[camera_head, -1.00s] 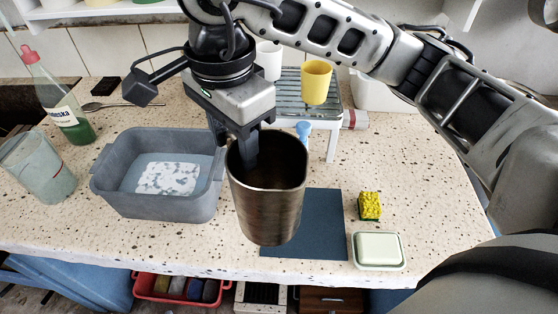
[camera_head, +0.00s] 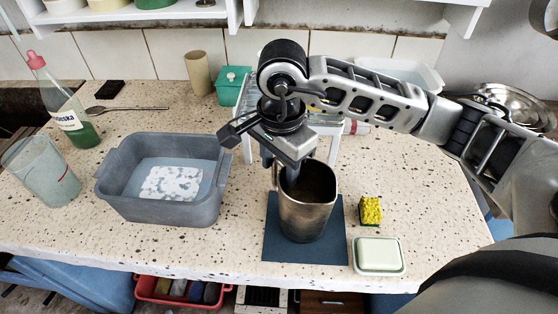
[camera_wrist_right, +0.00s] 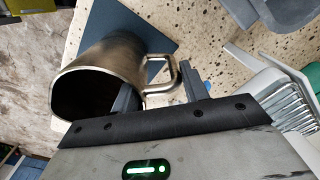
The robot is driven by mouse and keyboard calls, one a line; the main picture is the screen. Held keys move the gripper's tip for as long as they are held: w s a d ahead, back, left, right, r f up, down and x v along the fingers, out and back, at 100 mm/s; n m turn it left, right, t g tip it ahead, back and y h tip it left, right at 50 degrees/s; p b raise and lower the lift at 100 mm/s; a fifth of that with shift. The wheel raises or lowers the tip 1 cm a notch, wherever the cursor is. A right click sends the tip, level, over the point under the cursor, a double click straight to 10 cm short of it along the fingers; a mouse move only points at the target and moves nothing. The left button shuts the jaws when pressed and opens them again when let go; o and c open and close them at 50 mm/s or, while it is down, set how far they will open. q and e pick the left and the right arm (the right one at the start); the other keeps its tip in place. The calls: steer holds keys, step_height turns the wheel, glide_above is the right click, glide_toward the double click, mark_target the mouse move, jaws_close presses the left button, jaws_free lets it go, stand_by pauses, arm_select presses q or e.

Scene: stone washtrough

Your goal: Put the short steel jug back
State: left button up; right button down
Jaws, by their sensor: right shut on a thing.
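The short steel jug (camera_head: 306,212) is upright over the dark blue mat (camera_head: 333,248) near the counter's front edge. I cannot tell whether its base touches the mat. My right gripper (camera_head: 284,172) is at the jug's far side, shut on its handle. In the right wrist view the jug (camera_wrist_right: 115,62) shows its open mouth, and its handle (camera_wrist_right: 166,82) lies between the fingers of my right gripper (camera_wrist_right: 158,92). The mat also shows there (camera_wrist_right: 118,22), behind the jug. My left gripper is not in view.
A grey basin (camera_head: 112,190) with water stands left of the mat. A yellow sponge (camera_head: 371,211) and a pale green soap box (camera_head: 379,254) are close on its right. A white rack (camera_head: 334,150) stands behind the jug. A glass pitcher (camera_head: 42,172) and a bottle (camera_head: 68,115) stand far left.

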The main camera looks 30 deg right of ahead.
steer(key=shift+f+b, duration=0.25)
steer(key=shift+b, duration=0.05)
steer(key=c, duration=0.7)
jaws_free()
steer(key=shift+r, duration=0.1)
steer(key=shift+c, duration=0.2)
step_height(320, 180, up, 12)
steer(key=shift+s+r, duration=0.15)
steer(key=shift+s, duration=0.15)
